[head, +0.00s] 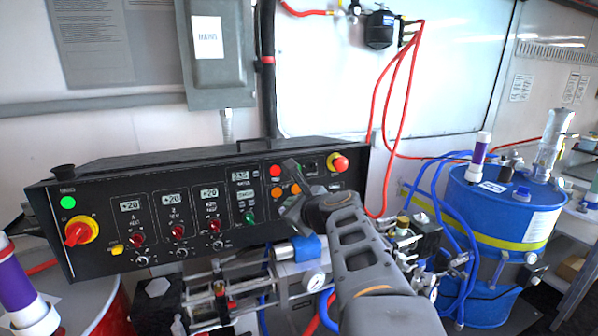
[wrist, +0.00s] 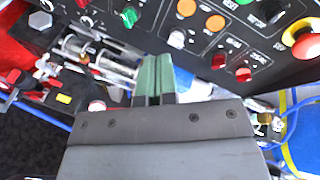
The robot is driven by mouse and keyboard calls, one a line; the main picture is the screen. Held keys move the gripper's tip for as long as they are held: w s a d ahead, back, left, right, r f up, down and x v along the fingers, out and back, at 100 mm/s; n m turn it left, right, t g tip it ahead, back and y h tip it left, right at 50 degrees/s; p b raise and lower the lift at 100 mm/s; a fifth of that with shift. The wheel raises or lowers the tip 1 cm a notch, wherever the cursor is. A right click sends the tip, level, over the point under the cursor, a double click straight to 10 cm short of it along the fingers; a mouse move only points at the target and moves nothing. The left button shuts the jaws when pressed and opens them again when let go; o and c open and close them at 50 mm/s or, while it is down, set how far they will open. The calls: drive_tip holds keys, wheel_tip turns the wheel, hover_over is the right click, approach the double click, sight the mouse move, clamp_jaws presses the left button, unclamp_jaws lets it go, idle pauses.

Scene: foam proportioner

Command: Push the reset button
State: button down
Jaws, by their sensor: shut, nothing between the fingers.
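The black control panel (head: 100,215) with several buttons and knobs stands across the head view, and its lower part fills the top of the wrist view. Its labels are too small to read, so I cannot tell which button is reset. Orange buttons (wrist: 215,23) and two red ones (wrist: 243,74) show clearly in the wrist view, with a white button (wrist: 176,39) and a green knob (wrist: 130,16) to their left. My gripper (wrist: 154,78) is shut and empty, its green-faced fingers side by side below the panel's lower edge in that picture. In the head view, my arm covers part of the panel's right side.
A red-and-yellow emergency stop (head: 340,163) is at the panel's right end. A red rotary switch (head: 78,233) is at its left. Pipes and fittings (head: 225,290) crowd the space below. A blue drum (head: 500,205) with blue hoses stands at the right.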

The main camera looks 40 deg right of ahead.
drive_tip(key=s+d+r+m+t+h, duration=0.1)
drive_tip(key=d+r+m+h, duration=0.2)
drive_tip(key=d+m, duration=0.4)
drive_tip(key=shift+r+m+t, duration=0.3)
drive_tip(key=shift+r+m, duration=0.3)
drive_tip(key=shift+r, duration=0.25)
drive_tip(key=shift+d, duration=0.1)
drive_tip(key=x, duration=1.4)
drive_tip(key=shift+s, duration=0.1)
